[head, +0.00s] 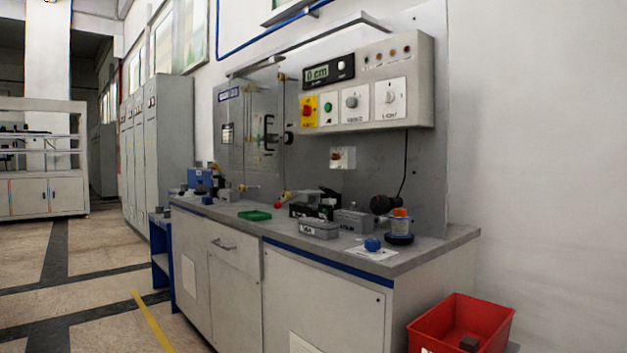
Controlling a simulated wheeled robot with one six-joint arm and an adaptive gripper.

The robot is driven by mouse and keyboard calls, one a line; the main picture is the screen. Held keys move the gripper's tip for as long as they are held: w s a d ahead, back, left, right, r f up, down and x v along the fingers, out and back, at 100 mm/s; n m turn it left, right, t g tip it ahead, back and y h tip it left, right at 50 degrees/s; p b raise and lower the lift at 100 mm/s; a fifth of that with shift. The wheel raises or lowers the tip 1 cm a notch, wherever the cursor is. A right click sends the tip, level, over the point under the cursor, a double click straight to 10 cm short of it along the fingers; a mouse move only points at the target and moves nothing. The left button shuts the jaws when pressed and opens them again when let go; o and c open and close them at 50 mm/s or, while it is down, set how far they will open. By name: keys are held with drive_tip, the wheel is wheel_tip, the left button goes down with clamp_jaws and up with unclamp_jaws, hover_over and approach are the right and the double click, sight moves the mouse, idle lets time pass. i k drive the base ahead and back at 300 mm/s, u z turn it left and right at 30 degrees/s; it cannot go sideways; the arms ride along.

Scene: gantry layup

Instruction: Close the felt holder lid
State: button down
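I cannot single out the felt holder or its lid for certain. Small grey boxes stand on the workbench (440,242): a labelled one (319,231) near the front edge and another (354,221) just behind it to the right. Dark items (312,208) sit behind them; whether any is an open lid is too small to tell. My gripper is not in view.
A green tray (254,215) lies left of the boxes. A blue knob-like piece (372,245) and an orange container (399,220) on a dark base stand to the right. A control panel (370,82) overhangs the bench. A red bin (462,318) stands low at right. Floor at left is clear.

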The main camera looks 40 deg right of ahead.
sight(328, 191)
drive_tip(key=i, duration=0.3)
drive_tip(key=z, duration=0.85)
